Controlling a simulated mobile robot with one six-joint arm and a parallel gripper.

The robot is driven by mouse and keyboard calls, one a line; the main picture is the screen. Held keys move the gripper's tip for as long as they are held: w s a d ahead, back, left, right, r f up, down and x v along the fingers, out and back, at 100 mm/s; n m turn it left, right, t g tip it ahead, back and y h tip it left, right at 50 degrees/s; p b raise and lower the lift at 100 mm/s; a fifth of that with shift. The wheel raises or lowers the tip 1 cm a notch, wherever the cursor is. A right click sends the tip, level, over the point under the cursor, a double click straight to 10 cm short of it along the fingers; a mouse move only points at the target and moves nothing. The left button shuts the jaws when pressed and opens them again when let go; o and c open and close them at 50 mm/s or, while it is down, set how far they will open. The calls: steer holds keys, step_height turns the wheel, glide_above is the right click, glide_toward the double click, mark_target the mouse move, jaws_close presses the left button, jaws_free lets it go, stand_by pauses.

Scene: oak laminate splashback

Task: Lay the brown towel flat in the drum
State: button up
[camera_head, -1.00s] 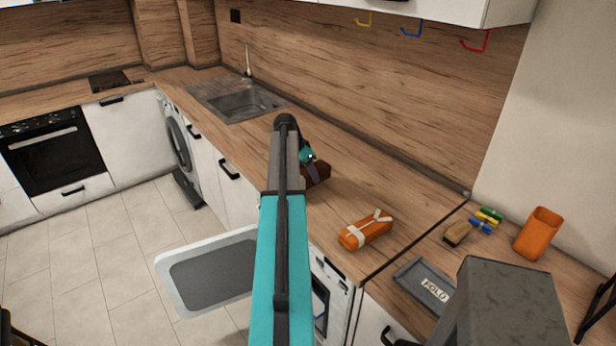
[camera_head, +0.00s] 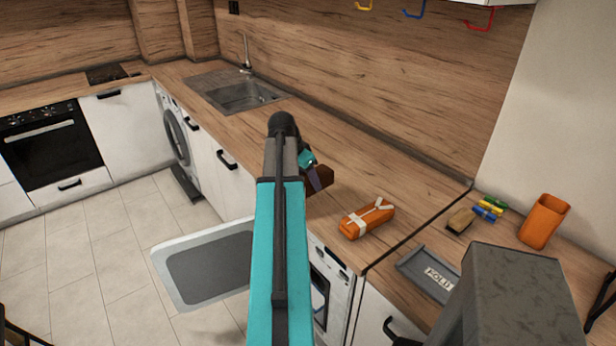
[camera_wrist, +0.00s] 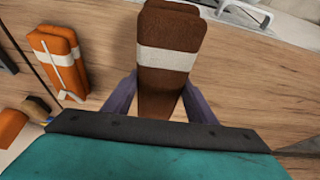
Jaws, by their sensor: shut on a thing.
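The brown towel (camera_wrist: 168,85), folded with a pale band across it, is between the two purple fingers of my gripper (camera_wrist: 160,100) in the wrist view. The gripper is shut on it. In the head view the brown towel (camera_head: 321,198) shows above the counter's front part, partly hidden by my arm. My gripper (camera_head: 312,180) is there too, mostly behind the arm. The drum's machine (camera_head: 333,285) is under the counter, its door (camera_head: 212,262) swung open to the left. My arm hides part of the opening, and the drum's inside is hardly visible.
A folded orange towel (camera_head: 367,219) with a white band lies on the counter. A grey tray marked FOLD (camera_head: 428,275), a brush (camera_head: 461,220), coloured clips (camera_head: 488,210) and an orange cup (camera_head: 543,222) are to the right. The sink (camera_head: 235,93) is behind.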

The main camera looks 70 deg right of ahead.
mark_target(308, 184)
steer(key=shift+s+a+r, duration=0.1)
steer(key=shift+s+a, duration=0.1)
steer(key=shift+a, duration=0.3)
steer(key=shift+s+a+r, duration=0.1)
steer(key=shift+s+a, duration=0.1)
steer(key=shift+a, duration=0.3)
stand_by(0.3)
